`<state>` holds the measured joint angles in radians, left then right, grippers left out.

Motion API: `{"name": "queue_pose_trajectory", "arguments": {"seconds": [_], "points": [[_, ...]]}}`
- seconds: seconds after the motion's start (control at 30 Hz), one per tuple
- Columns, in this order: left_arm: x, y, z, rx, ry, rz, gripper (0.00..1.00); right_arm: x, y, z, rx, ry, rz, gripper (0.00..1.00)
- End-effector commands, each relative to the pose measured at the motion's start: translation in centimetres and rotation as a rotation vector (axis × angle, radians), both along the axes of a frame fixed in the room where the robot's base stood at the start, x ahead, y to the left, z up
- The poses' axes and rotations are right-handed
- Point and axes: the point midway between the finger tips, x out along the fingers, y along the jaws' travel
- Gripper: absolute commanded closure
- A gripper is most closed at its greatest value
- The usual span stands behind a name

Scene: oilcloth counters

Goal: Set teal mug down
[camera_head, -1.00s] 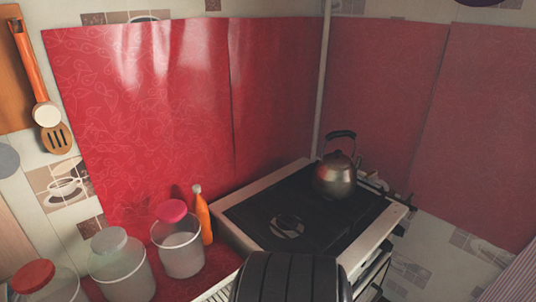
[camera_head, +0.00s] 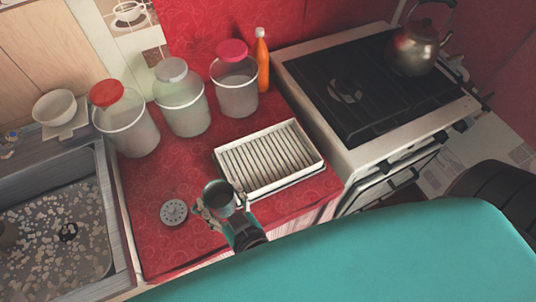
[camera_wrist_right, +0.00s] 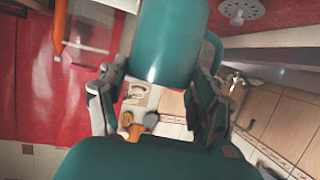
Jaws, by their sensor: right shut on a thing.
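The teal mug (camera_head: 219,195) is over the front part of the red counter in the head view, where it looks dark, with its open top showing. My right gripper (camera_head: 226,212) is shut on it. In the wrist view the mug (camera_wrist_right: 168,45) fills the top middle between the two fingers of my right gripper (camera_wrist_right: 160,90), with its handle at the right. I cannot tell whether its base touches the counter. My left gripper is not in view.
The red counter (camera_head: 145,230) holds a white slatted rack (camera_head: 313,148) right of the mug and a round grey strainer (camera_head: 174,212) to its left. Several lidded jars and an orange bottle (camera_head: 262,62) stand behind. The sink (camera_head: 108,225) is left; the stove with a kettle (camera_head: 415,50) is right.

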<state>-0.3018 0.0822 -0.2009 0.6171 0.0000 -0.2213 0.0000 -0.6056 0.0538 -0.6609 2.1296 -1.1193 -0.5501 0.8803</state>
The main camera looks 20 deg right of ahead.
Motion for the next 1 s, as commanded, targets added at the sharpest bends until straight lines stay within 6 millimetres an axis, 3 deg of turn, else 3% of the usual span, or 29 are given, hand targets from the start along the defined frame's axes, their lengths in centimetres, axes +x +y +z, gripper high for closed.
{"name": "queue_pose_trajectory", "arguments": {"seconds": [0.13, 0.6, 0.83, 1.0], "points": [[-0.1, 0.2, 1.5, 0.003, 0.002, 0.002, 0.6, 1.1, -1.0, 0.3, -0.009, -0.008, 0.011, 0.81], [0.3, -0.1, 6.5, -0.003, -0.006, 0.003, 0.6, 9.3, -9.8, -0.8, -0.007, -0.004, 0.008, 0.81], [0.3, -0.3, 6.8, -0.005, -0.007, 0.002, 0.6, 10.6, -11.2, -1.7, -0.002, -0.003, 0.007, 0.81], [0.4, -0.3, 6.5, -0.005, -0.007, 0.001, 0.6, 10.6, -11.2, -4.2, -0.005, 0.0, 0.008, 0.81]]}}
